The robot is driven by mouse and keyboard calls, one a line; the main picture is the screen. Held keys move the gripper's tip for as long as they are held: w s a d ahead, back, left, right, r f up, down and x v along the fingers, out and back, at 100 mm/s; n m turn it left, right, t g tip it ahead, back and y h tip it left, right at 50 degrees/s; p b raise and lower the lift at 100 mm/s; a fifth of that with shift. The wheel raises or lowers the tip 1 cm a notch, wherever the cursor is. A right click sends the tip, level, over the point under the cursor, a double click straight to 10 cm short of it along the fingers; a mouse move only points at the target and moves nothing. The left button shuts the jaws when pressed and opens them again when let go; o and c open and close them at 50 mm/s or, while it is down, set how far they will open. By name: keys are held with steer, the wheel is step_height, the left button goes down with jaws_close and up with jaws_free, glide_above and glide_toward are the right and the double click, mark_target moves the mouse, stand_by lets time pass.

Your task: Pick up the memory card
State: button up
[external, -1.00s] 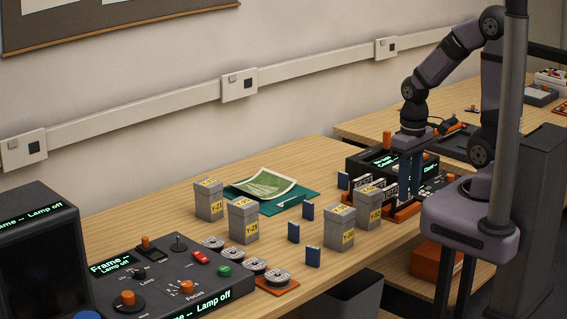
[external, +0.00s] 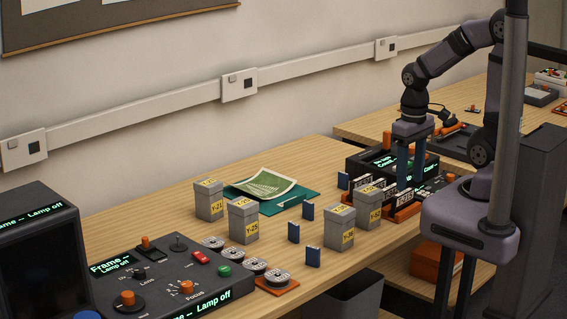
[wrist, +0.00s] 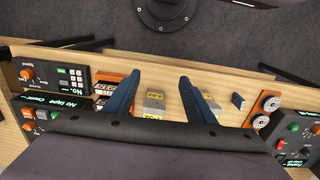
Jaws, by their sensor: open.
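Several small blue upright pieces that look like memory cards stand on the wooden table in the external view: one near the front (external: 313,257), one behind it (external: 294,232), one further back (external: 308,211) and one by the dark device (external: 343,180). I cannot tell which one is meant. In the wrist view one blue piece (wrist: 238,100) stands right of my fingers.
A green mat (external: 280,205) with a sheet lies behind. Reels (external: 277,278) and a control panel (external: 170,285) fill the left.

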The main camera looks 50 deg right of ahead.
steer(key=r, duration=0.1)
steer(key=n+t+h+p, duration=0.1)
steer(key=n+h+p, duration=0.25)
steer(key=n, duration=1.65)
glide_above(312, 248)
steer(key=a, duration=0.2)
steer(key=shift+n+h, duration=0.3)
steer(key=shift+h, duration=0.15)
steer(key=shift+d+f+p, duration=0.4)
steer(key=shift+f, duration=2.15)
steer(key=shift+d+f+p, duration=0.35)
steer(key=shift+f+p, duration=0.1)
steer(key=shift+f, duration=2.05)
steer(key=shift+d+f+p, duration=0.4)
steer(key=shift+f, duration=2.15)
steer(key=shift+d+f, duration=0.1)
steer(key=shift+f, duration=0.3)
steer(key=c, duration=1.1)
